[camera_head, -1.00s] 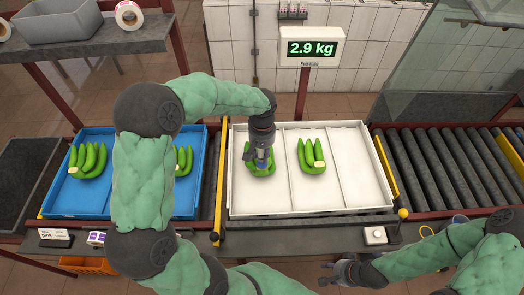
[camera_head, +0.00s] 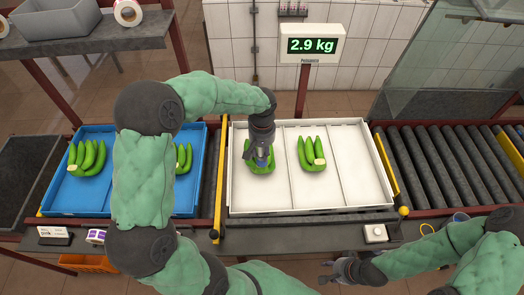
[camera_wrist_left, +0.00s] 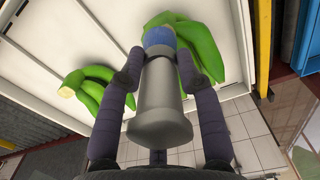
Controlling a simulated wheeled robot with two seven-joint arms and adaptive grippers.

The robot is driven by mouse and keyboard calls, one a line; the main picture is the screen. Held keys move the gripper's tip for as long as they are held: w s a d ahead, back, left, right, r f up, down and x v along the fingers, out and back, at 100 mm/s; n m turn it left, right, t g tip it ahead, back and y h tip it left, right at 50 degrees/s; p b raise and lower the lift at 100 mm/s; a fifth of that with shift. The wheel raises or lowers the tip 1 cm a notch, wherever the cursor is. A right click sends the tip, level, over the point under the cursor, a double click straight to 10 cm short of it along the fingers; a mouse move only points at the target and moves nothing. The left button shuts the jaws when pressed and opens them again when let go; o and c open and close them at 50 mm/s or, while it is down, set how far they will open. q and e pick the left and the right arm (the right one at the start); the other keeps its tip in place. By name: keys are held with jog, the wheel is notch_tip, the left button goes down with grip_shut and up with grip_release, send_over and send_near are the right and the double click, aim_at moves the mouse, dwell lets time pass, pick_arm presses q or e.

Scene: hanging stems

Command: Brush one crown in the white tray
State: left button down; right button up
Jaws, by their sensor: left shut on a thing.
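The white tray (camera_head: 345,203) has ridges dividing it into lanes and holds two green banana clusters. One cluster (camera_head: 313,153) lies in the middle lane with its pale crown showing. The other cluster (camera_head: 260,167) is in the left lane, partly hidden under my left gripper (camera_head: 262,153). My left gripper is shut on a grey brush (camera_wrist_left: 160,105) with a blue tip. In the left wrist view the blue tip is at the crown end of the green bananas (camera_wrist_left: 205,45) and hides that crown; contact cannot be told. My right gripper (camera_head: 324,273) is empty and open near the front.
A blue tray (camera_head: 75,206) on the left holds more banana clusters, partly behind my left arm. A scale display (camera_head: 311,46) reading 2.9 kg stands behind the white tray. A roller conveyor (camera_head: 440,165) is to the right. The white tray's right lane is empty.

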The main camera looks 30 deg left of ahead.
pick_arm(q)
jog(key=shift+f+b, duration=0.35)
jog(key=shift+f, duration=0.15)
dwell(0.5)
jog(key=shift+s+a+r, duration=0.1)
jog(key=shift+s+a, duration=0.25)
jog(key=shift+a, duration=0.1)
jog(key=shift+w+d, duration=0.15)
jog(key=shift+w+d, duration=0.55)
jog(key=shift+d, duration=0.2)
jog(key=shift+s+a, duration=0.7)
jog(key=shift+a, duration=0.2)
